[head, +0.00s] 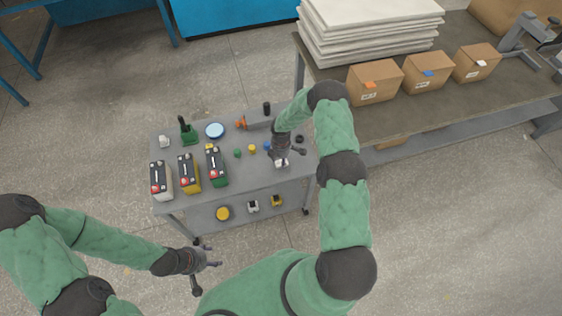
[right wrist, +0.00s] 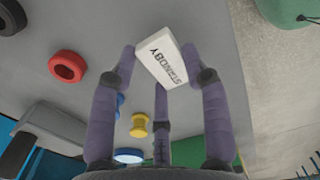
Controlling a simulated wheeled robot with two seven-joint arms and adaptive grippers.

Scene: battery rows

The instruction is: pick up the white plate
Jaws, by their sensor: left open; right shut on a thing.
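The white plate (right wrist: 163,57) carries dark lettering that looks like "STANDBY". In the right wrist view it sits tilted between the fingers of my right gripper (right wrist: 160,66), which is shut on it. In the head view the plate (head: 282,163) shows as a small white patch under my right gripper (head: 284,156), at the right part of the grey cart. I cannot tell whether it touches the cart top. My left gripper (head: 208,270) is open and empty, in front of the cart and apart from it.
Three batteries, white (head: 161,180), yellow (head: 189,174) and green (head: 216,167), stand in a row on the cart (head: 240,185). A blue disc (head: 214,130) and small colored parts lie behind. A workbench (head: 420,122) with cardboard boxes (head: 374,84) stands at the right.

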